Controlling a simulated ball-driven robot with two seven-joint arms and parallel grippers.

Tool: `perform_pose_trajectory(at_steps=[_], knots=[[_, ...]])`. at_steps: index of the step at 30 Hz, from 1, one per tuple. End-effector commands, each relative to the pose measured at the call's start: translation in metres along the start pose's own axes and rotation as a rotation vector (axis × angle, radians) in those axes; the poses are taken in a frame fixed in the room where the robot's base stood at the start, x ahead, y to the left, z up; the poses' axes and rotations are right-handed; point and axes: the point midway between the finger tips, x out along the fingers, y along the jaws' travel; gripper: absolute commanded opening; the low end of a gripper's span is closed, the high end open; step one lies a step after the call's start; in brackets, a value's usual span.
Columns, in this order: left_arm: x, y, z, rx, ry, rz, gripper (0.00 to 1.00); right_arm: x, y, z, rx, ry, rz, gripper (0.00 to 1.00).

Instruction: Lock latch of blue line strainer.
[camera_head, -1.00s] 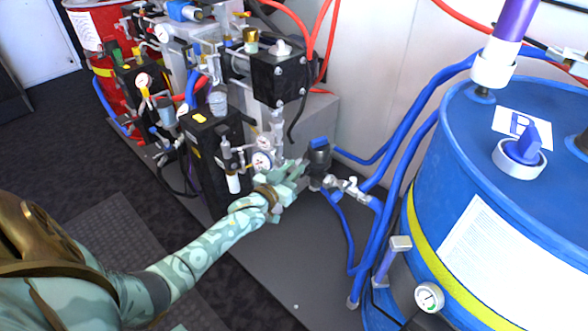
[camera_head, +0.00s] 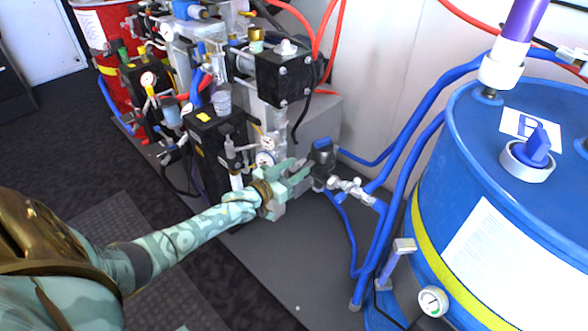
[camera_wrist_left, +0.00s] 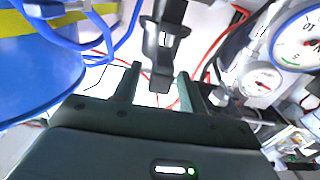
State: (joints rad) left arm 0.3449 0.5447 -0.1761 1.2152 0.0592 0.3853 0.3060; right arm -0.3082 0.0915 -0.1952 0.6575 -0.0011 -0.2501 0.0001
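The blue line strainer (camera_head: 322,155) is a dark body with a blue top, at the end of blue hoses in the middle of the head view. Its latch cannot be told apart clearly. My left gripper (camera_head: 299,170) is just left of the strainer, with its fingers pointing toward it. In the left wrist view, the two dark fingers (camera_wrist_left: 157,88) are apart. A dark part, apparently of the strainer (camera_wrist_left: 165,45), hangs in front of the gap between them, with no clear contact. My right gripper is not in view.
A blue drum (camera_head: 440,200) stands close on the right, with blue hoses (camera_head: 384,215) hanging between it and the strainer. The pump unit with gauges (camera_head: 215,145) stands left of and behind the gripper. The grey base plate (camera_head: 290,265) is clear in front.

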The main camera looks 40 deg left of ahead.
Motion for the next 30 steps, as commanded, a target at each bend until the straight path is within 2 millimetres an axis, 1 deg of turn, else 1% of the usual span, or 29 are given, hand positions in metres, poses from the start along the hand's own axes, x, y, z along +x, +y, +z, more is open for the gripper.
perform_pose_trajectory(at_steps=[7,11,14,16,21,24,27,30], knots=[[-0.002,0.000,-0.001,0.000,0.001,0.000,0.42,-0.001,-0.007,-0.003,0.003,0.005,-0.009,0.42],[-0.015,0.000,-0.003,-0.001,0.001,-0.001,0.42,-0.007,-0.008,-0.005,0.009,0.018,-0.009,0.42],[-0.036,0.000,-0.005,-0.001,0.001,0.000,0.42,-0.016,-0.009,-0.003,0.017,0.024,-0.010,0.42],[-0.056,0.000,-0.007,-0.002,0.002,-0.001,0.42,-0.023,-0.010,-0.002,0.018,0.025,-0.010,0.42],[-0.103,0.000,-0.005,0.000,0.001,0.000,0.42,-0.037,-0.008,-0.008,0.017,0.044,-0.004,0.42],[-0.127,0.000,-0.004,0.000,0.000,-0.001,0.42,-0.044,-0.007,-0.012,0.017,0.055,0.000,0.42],[-0.145,0.000,-0.003,0.000,0.000,0.000,0.42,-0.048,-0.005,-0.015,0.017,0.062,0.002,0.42],[-0.156,0.000,-0.002,-0.001,0.001,0.000,0.42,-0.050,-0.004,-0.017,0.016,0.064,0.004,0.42]])
